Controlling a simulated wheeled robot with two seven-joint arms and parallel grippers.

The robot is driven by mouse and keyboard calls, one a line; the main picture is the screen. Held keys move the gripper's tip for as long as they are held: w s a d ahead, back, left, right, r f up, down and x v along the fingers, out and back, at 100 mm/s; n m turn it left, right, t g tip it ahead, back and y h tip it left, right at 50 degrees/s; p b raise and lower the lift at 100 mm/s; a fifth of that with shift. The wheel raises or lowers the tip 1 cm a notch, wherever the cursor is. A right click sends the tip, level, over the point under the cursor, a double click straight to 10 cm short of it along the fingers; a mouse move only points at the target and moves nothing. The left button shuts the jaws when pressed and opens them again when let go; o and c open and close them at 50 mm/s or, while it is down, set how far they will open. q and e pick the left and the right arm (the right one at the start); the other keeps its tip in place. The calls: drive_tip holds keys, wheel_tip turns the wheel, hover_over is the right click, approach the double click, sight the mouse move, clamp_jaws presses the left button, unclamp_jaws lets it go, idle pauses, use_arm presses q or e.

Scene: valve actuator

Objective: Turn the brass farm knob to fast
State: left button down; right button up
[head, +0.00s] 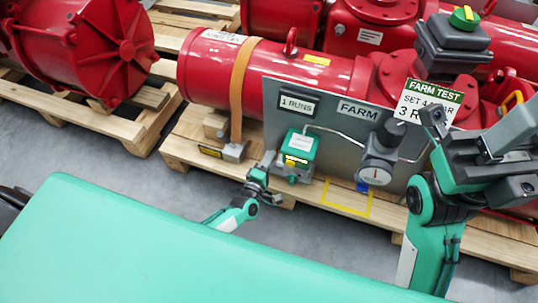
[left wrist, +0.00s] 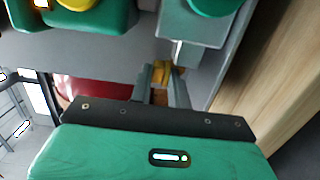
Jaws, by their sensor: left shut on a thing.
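In the left wrist view, a small brass-yellow knob (left wrist: 162,74) sits between the two fingers of my left gripper (left wrist: 164,88), which is shut on it. The knob is below a grey housing with a round green part. In the head view, my left gripper (head: 266,168) is at the left side of a small green-and-grey box (head: 298,152) on the grey panel, and the knob is hidden there. The knob's setting cannot be read. My right gripper (head: 446,138) is raised in front of the panel's right part; its fingers are unclear.
The grey panel (head: 336,147) carries "1 RUNS" and "FARM" labels and a dark regulator with a round gauge (head: 375,176). A "FARM TEST" sign (head: 432,97) stands at right. Red actuators (head: 215,75) rest on wooden pallets (head: 185,150).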

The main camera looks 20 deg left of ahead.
use_arm(q)
drive_tip(key=shift+w+r+n+y+p, duration=0.15)
drive_tip(key=shift+r+n+y+p, duration=0.35)
drive_tip(key=shift+y, duration=0.4)
drive_tip(key=shift+d+f+n+y, duration=0.1)
drive_tip(key=shift+n+y, duration=0.2)
drive_tip(key=shift+y, duration=0.1)
drive_tip(key=c, duration=1.4)
unclamp_jaws()
drive_tip(key=shift+c, duration=0.2)
drive_tip(key=shift+f, duration=0.1)
drive_tip(key=shift+f, duration=0.1)
